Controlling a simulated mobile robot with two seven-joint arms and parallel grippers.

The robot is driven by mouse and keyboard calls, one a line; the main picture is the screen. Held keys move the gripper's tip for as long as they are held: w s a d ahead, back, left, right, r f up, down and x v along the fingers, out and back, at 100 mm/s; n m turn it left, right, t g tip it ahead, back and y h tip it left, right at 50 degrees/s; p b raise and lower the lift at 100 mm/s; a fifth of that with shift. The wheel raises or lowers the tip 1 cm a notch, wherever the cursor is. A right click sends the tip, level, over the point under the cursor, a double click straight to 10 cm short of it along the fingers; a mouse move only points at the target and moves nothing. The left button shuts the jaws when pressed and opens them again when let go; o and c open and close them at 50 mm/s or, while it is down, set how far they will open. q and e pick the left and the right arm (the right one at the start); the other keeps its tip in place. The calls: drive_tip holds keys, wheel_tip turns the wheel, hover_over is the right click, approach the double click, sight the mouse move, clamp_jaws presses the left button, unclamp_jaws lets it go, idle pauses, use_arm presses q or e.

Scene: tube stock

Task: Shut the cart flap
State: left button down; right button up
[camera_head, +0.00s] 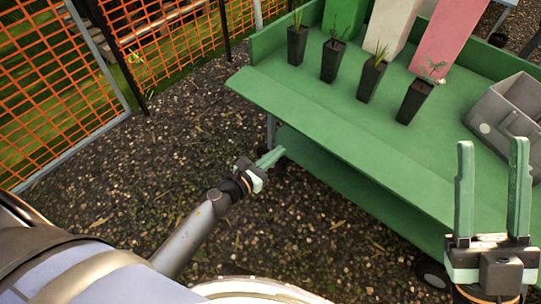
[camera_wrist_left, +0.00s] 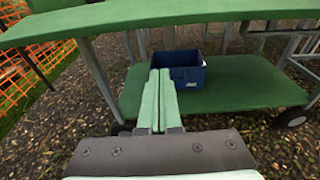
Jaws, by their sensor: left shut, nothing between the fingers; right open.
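The green cart (camera_head: 310,85) stands at the right in the head view. Its flap (camera_head: 330,135) is a long green panel along the near side, swung outward from the top deck. In the left wrist view the flap (camera_wrist_left: 150,18) crosses the top of the picture, seen nearly edge-on. My left gripper (camera_head: 271,157) is shut and empty, low beside the cart and below the flap's outer edge, apparently apart from it. Its closed fingers also show in the left wrist view (camera_wrist_left: 159,75). My right gripper (camera_head: 492,150) is open and empty in front of the cart's right part.
Several black potted seedlings (camera_head: 366,78) and a grey crate (camera_head: 505,112) stand on the top deck. A blue crate (camera_wrist_left: 181,70) sits on the lower shelf (camera_wrist_left: 235,85). Orange mesh fencing (camera_head: 60,90) stands at the left. Gravel ground (camera_head: 170,125) between fence and cart is clear.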

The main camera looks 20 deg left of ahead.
use_arm(q)
drive_tip(key=w+r+p, duration=0.1)
drive_tip(key=w+d+r+p, duration=0.1)
drive_tip(key=w, duration=0.1)
drive_tip(key=w+r+p, duration=0.1)
drive_tip(key=shift+w+d, duration=0.15)
drive_tip(key=shift+d, duration=0.1)
use_arm(e)
drive_tip(key=shift+w+d+r+m+t+h, duration=0.15)
drive_tip(key=shift+w+m+h, duration=0.25)
drive_tip(key=shift+h, duration=0.2)
drive_tip(key=shift+w+d+r+m+t+h, duration=0.15)
drive_tip(key=shift+w+m+h, duration=0.15)
drive_tip(key=shift+w+h, duration=0.25)
drive_tip(key=shift+s, duration=0.1)
